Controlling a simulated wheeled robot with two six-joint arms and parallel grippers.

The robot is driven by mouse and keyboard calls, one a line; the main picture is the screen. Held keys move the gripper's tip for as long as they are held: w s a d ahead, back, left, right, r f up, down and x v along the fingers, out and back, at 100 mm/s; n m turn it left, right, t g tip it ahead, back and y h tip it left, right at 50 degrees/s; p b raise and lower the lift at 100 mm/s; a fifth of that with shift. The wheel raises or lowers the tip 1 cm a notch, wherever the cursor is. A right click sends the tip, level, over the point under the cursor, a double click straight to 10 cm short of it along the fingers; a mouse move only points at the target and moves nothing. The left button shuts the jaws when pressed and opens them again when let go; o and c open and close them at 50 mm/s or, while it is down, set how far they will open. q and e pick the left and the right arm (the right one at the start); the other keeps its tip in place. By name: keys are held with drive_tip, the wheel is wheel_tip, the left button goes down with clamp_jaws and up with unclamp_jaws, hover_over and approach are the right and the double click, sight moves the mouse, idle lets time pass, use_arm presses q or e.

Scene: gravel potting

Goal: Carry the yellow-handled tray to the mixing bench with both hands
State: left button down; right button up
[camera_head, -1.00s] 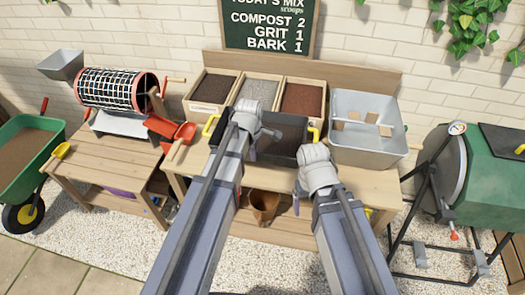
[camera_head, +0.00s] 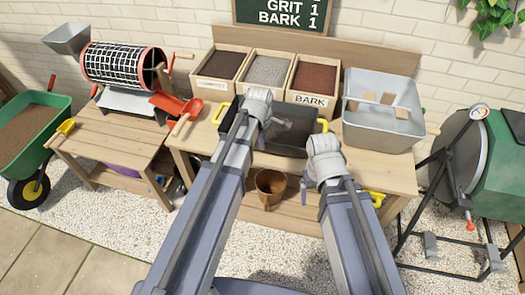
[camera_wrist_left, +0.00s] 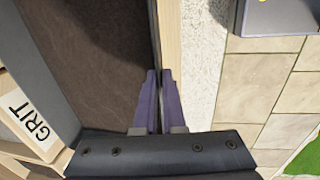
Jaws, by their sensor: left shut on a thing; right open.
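The dark tray with yellow handles (camera_head: 290,143) sits on the wooden bench in front of the bins, with dark brown material in it. Its left yellow handle (camera_head: 221,112) and right yellow handle (camera_head: 322,125) show in the head view. My left gripper (camera_head: 268,132) is shut on the tray's wall at the front; in the left wrist view its fingers (camera_wrist_left: 157,100) straddle the wall, with the tray floor to their left. My right gripper (camera_head: 320,190) is open near the tray's front right corner. My forearms hide part of the tray.
Compost, grit (camera_head: 269,71) and bark (camera_head: 315,77) bins stand behind the tray. A grey tub (camera_head: 383,125) is close on its right. A bench with a mesh drum (camera_head: 122,65) is at left, past a narrow gap. A green mixer (camera_head: 490,165) stands at right.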

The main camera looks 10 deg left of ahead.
use_arm(q)
drive_tip(key=shift+f+b, duration=1.8)
drive_tip(key=shift+f, duration=0.15)
drive_tip(key=shift+r, duration=0.15)
drive_tip(key=c, duration=1)
unclamp_jaws()
drive_tip(key=shift+r, duration=0.1)
